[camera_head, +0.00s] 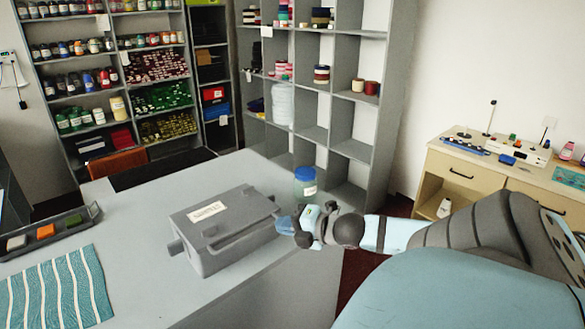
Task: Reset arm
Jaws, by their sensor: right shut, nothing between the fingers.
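My right arm (400,235) reaches in from the right edge of the head view. Its gripper (284,225) is shut and empty, pointing left at the right end of a grey lidded box (225,230). The fingertips overlap the box's edge in the picture; I cannot tell whether they touch it. The box has a white label on its lid and stands on the grey counter (135,265). My left gripper is out of view.
A striped teal cloth (58,287) and a dark tray (45,233) of coloured blocks lie on the counter's left. Grey shelves (335,110) and a rack of jars stand behind. A wooden cabinet (480,185) with equipment stands right. Counter between cloth and box is clear.

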